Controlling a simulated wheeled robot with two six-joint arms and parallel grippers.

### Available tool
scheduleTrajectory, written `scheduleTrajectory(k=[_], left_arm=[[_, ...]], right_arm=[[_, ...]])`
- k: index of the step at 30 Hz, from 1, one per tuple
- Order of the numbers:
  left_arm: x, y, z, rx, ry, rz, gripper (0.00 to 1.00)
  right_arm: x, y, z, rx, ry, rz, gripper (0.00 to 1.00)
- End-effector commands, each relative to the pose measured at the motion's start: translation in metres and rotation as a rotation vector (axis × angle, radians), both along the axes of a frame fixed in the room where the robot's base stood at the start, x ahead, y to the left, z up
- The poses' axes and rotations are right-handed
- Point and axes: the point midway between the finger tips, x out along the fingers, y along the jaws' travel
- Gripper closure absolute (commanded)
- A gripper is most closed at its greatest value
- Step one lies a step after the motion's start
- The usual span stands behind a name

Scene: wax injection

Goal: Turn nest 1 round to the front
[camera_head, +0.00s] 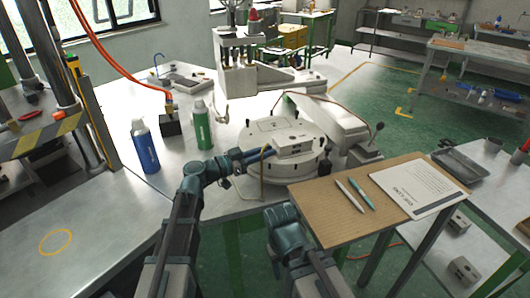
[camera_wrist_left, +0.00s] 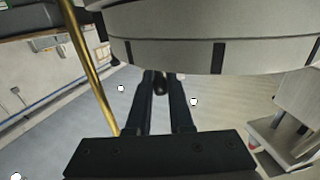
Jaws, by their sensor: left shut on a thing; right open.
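I cannot read which nest is which. My left gripper (camera_head: 268,152) reaches the turntable's near side. In the left wrist view its fingers (camera_wrist_left: 162,84) are shut on a small dark knob (camera_wrist_left: 162,89) just below the turntable's pale rim (camera_wrist_left: 180,52); the fingers hide part of the knob. My right gripper (camera_head: 284,214) is open and empty in front of the bench, left of the wooden board.
A thin brass rod (camera_wrist_left: 88,65) stands close left of my left fingers. Blue (camera_head: 145,146) and green (camera_head: 201,126) bottles stand left of the turntable. A wooden board (camera_head: 325,215) with pens and a paper sheet lies to the right. The bench's front left is clear.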

Motion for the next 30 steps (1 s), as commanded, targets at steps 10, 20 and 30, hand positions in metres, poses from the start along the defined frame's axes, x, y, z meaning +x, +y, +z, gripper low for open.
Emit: scheduleTrajectory(k=[10, 20, 30], left_arm=[[-0.005, -0.008, 0.000, 0.000, 0.000, -0.003, 1.00], [-0.007, -0.017, 0.000, 0.001, 0.000, 0.000, 1.00], [-0.008, -0.017, 0.000, 0.001, 0.000, -0.002, 0.51]], right_arm=[[0.000, 0.000, 0.000, 0.000, 0.000, 0.000, 0.50], [0.000, 0.000, 0.000, 0.000, 0.000, 0.000, 0.50], [0.000, 0.000, 0.000, 0.000, 0.000, 0.000, 0.50]])
